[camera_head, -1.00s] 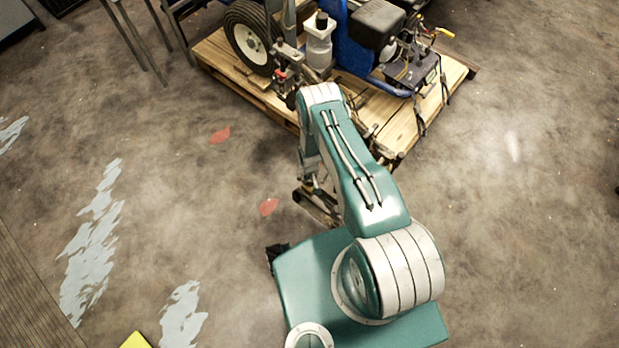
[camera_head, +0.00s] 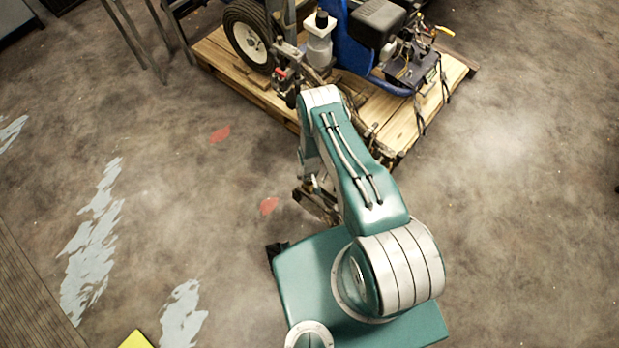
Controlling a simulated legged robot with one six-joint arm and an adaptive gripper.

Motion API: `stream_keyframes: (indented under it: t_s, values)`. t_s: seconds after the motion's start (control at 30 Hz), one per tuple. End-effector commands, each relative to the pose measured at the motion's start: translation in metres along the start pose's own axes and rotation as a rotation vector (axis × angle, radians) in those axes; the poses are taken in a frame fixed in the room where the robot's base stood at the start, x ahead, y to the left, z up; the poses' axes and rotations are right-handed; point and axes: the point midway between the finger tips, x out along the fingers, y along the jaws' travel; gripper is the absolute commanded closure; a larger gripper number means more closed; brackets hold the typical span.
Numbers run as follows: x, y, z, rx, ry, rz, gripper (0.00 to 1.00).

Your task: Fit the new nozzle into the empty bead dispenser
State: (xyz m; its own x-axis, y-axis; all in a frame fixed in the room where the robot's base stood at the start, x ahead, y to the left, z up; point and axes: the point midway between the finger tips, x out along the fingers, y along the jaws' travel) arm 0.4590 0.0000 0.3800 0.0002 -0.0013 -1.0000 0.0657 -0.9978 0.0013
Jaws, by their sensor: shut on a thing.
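My gripper (camera_head: 317,203) is low beside my arm, in front of the pallet's near edge, and partly covered by the arm. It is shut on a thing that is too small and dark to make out. I cannot pick out the new nozzle. The line striper (camera_head: 355,45) stands on the pallet at the top, with a blue frame, a black engine and a wheel. A dark bracket with red parts (camera_head: 284,76) is at its near side. I cannot tell which part is the empty bead dispenser. My gripper is apart from the striper.
The wooden pallet (camera_head: 213,57) carries the striper and a white bottle with a black cap (camera_head: 320,38). Metal legs (camera_head: 138,40) stand at the upper left. Red marks (camera_head: 220,134) and pale paint patches (camera_head: 95,245) lie on the floor. The floor at right is clear.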

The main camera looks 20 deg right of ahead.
Motion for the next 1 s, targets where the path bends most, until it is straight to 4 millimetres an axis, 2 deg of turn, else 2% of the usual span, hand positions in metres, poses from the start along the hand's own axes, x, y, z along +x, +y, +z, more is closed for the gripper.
stream_keyframes:
  t_s: [0.37,1.0]
  values:
    - [0.001,0.0,0.0,0.0,0.0,0.0,1.0]
    - [0.015,0.0,0.001,0.0,-0.001,0.0,1.0]
